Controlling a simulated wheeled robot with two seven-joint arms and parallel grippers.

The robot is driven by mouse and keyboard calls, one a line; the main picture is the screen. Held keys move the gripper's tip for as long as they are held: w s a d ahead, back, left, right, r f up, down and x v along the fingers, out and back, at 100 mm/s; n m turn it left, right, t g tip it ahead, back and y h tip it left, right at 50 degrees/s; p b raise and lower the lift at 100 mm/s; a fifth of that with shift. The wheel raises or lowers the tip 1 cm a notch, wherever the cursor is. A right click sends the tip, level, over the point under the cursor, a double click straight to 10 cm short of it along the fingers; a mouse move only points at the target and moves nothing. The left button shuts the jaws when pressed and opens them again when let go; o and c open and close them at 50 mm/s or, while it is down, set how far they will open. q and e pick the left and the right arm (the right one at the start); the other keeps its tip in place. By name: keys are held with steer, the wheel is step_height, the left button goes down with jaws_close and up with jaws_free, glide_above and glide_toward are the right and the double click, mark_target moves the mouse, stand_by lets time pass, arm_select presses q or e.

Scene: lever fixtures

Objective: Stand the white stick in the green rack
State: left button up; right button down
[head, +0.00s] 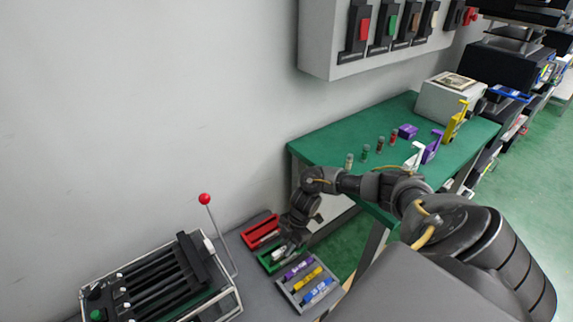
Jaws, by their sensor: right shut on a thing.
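The green rack (265,264) lies on the grey surface at the lower middle, between a red rack and a grey tray. My right gripper (284,250) is low over the green rack, pointing down, and shut on a small whitish piece. This looks like the white stick (278,255), at or just above the rack. The fingers and wrist hide part of it, so I cannot tell whether it is upright or seated in the rack. My left gripper is not in view.
The red rack (261,231) is close behind. The grey tray (292,298) in front holds purple, yellow and blue sticks. A lever fixture (165,285) with a red ball (204,198) stands at left. A green table (330,149) with small upright sticks is beyond my right arm.

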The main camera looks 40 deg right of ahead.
steer(key=shift+p, duration=0.35)
stand_by(0.8)
steer(key=shift+f+b, duration=0.85)
steer(key=shift+f, duration=0.3)
steer(key=c, duration=1.3)
jaws_free()
steer(key=shift+c, duration=0.2)
steer(key=v, duration=1)
steer(key=shift+s+d+r, duration=0.1)
steer(key=shift+d+r, duration=0.1)
steer(key=shift+r, duration=0.15)
